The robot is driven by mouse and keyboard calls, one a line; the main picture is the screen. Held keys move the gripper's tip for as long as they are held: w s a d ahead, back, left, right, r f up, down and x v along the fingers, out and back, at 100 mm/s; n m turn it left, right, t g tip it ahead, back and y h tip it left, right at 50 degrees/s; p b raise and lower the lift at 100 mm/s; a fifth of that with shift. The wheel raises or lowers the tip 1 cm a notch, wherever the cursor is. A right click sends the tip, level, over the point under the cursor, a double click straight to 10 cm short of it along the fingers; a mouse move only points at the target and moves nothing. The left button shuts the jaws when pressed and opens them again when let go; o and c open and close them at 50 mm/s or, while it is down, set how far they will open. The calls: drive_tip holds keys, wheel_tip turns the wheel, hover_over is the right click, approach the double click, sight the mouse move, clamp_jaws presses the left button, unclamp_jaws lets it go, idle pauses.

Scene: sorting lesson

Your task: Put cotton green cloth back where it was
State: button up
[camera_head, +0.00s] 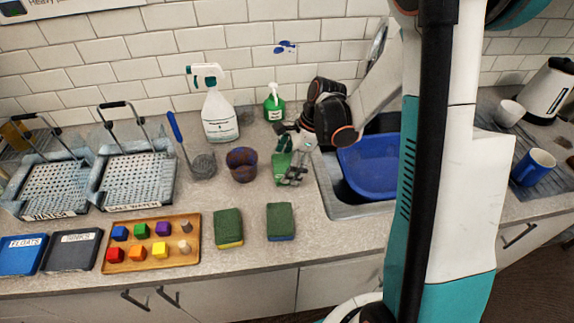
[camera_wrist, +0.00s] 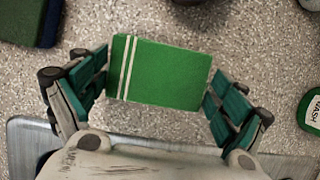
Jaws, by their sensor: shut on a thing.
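The green cloth (camera_wrist: 165,75) is a flat green rectangle with two white stripes near its left end in the wrist view. My gripper (camera_wrist: 160,85) has one finger at each short end of the cloth and is shut on it. In the head view my gripper (camera_head: 290,170) points down at the counter just left of the sink, and part of the green cloth (camera_head: 281,166) shows beside the fingers. The cloth's height over the counter is hard to tell.
A blue basin (camera_head: 368,165) sits in the sink to the right. A dark cup (camera_head: 241,164), a spray bottle (camera_head: 218,115) and a small green bottle (camera_head: 274,103) stand nearby. Two sponges (camera_head: 228,227) (camera_head: 280,221) lie in front. A wooden tray (camera_head: 191,258) holds coloured blocks.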

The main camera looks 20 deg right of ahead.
drive_tip(key=shift+f, duration=0.1)
drive_tip(key=o, duration=0.7)
drive_tip(key=p+v, duration=0.3)
drive_tip(key=v, duration=0.9)
drive_tip(key=shift+s, duration=0.1)
